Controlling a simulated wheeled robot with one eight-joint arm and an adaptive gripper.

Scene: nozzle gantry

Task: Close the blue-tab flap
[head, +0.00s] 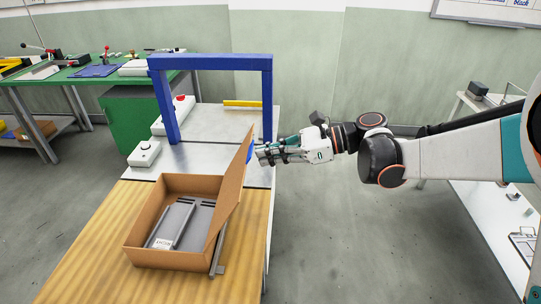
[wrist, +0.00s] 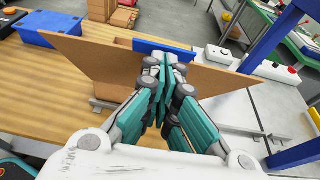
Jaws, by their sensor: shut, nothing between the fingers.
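An open cardboard box (head: 131,247) stands on the wooden table part in the head view. Its flap (head: 234,190) stands up along the right side, leaning outward to the right. The blue tab (head: 250,152) is at the flap's edge; in the wrist view the tab (wrist: 168,48) lies on the flap's upper edge. My gripper (head: 260,156) is shut and empty on the outer, right side of the flap. In the wrist view my gripper's fingertips (wrist: 163,68) are at the flap (wrist: 90,60) just below the tab. I cannot tell whether they touch it.
Grey parts (head: 172,225) lie inside the box. A blue gantry frame (head: 210,62) stands behind it on a metal plate. White control boxes (head: 145,154) stand to the left of the gantry. The floor right of the table is clear up to a white bench (head: 480,220).

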